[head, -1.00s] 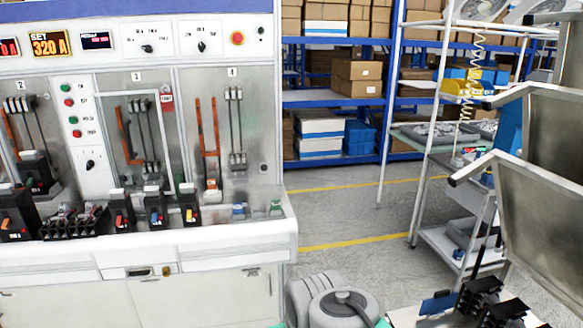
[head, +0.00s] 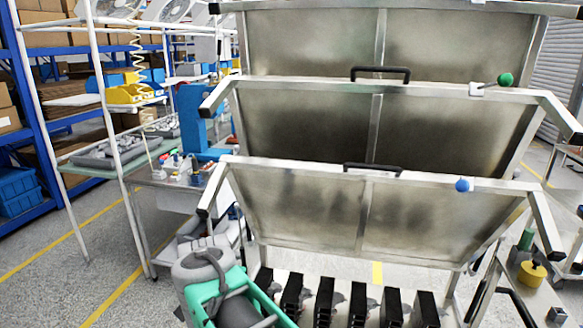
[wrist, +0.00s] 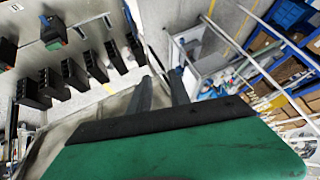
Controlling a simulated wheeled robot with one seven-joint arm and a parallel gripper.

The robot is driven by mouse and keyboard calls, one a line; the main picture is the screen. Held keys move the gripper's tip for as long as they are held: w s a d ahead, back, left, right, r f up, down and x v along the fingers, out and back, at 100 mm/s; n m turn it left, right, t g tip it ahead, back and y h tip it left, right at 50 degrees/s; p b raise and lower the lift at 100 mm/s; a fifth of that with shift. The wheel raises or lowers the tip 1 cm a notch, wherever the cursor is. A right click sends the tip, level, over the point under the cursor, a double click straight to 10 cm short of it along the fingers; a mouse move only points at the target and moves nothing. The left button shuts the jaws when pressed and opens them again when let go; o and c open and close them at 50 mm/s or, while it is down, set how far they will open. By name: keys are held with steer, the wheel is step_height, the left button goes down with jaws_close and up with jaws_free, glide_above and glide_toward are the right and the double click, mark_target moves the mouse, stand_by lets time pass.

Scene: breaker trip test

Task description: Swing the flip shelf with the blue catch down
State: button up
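The flip shelf with the blue catch (head: 300,205) is the lowest of three metal panels on the rack. It is tilted up, with its upper edge toward me. The blue catch (head: 463,185) is a round knob right of centre on that edge, and a black handle (head: 372,168) sits near the middle. My gripper (wrist: 162,88) shows in the wrist view with two dark fingers apart and nothing visible between them. It is not clearly visible in the head view, where my arm is low, left of the rack.
The middle flip shelf (head: 290,120) is also tilted up and has a green knob (head: 505,80). Another panel (head: 310,40) is above. Several black breakers (head: 325,300) stand on the bottom level. A workbench (head: 165,180) is left of the rack. Open floor (head: 50,245) lies at the left.

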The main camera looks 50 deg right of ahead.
steer(key=s+d+r+m+h, duration=0.2)
steer(key=d+r+m+h, duration=0.25)
steer(key=d+m, duration=0.6)
steer(key=m+g+h, duration=0.6)
steer(key=m+h, duration=0.2)
steer(key=m, duration=0.4)
glide_toward(372, 168)
steer(key=d, duration=0.3)
steer(key=shift+y, duration=0.25)
steer(key=d+p, duration=0.1)
steer(key=d, duration=0.2)
steer(key=d+p, duration=0.1)
steer(key=d, duration=0.3)
steer(key=shift+w+f, duration=0.15)
steer(key=shift+w, duration=0.05)
steer(key=shift+w+d+f+p, duration=0.1)
steer(key=shift+d+f+p, duration=0.1)
steer(key=shift+d+p, duration=0.2)
jaws_close()
